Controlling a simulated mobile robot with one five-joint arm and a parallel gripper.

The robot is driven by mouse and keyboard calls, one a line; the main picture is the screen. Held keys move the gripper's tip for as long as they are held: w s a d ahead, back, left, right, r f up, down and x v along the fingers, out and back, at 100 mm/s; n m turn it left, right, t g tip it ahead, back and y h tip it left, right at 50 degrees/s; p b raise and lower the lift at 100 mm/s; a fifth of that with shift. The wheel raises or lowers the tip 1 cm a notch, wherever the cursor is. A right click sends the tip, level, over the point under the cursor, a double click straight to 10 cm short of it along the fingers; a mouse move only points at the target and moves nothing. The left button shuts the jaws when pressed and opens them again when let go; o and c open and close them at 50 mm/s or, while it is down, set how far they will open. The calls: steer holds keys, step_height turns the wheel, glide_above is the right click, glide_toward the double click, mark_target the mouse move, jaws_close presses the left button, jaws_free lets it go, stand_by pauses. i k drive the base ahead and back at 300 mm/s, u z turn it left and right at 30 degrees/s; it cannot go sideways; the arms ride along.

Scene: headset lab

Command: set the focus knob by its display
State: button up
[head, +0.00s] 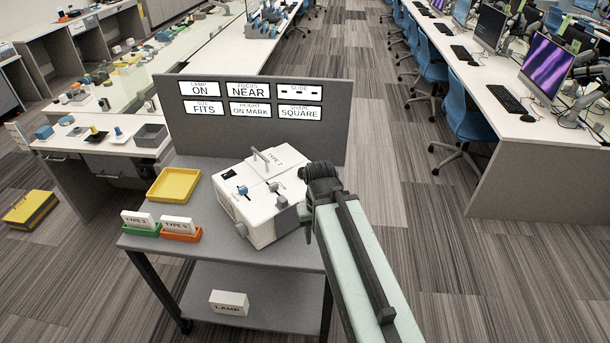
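The focus display (248,90) on the grey back panel reads NEAR. I cannot tell which is the focus knob. My gripper (308,207) is at the box's right side, close to it; its fingertips are mostly hidden by the arm, and contact is unclear.
Other displays read lamp ON, size FITS, height ON MARK, shape SQUARE; slide shows dashes. A yellow tray (174,185), a green tray (141,230) and an orange tray (181,234) holding white type blocks stand left. A LAMP box (229,303) lies on the lower shelf.

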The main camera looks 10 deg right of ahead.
mark_target(300, 170)
steer(key=k, duration=1.55)
steer(key=u, duration=0.95)
steer(key=i, duration=1.85)
steer(key=z, duration=0.2)
